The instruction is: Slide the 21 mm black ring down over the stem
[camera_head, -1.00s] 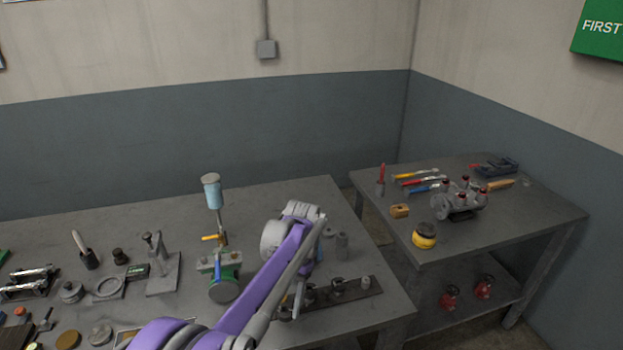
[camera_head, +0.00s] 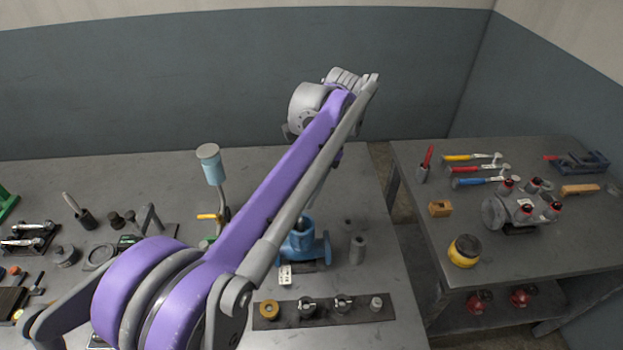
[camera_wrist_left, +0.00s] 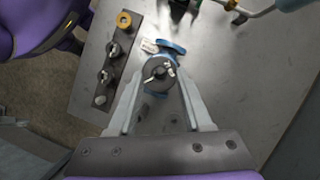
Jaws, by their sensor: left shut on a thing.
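My left gripper (camera_wrist_left: 159,78) is shut on the black ring (camera_wrist_left: 152,80), a dark disc between its fingertips in the left wrist view. The ring is over the blue valve body (camera_wrist_left: 172,49), which also shows in the head view (camera_head: 300,242). Pale metal shows at the ring's middle; I cannot tell whether it is the stem, or how high the ring is. My right gripper is not in view.
A dark strip (camera_head: 324,313) with a brass ring (camera_head: 268,310) and several small parts lies at the bench front. A grey cylinder (camera_head: 357,249) stands right of the valve. Tools lie on the right bench (camera_head: 415,205).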

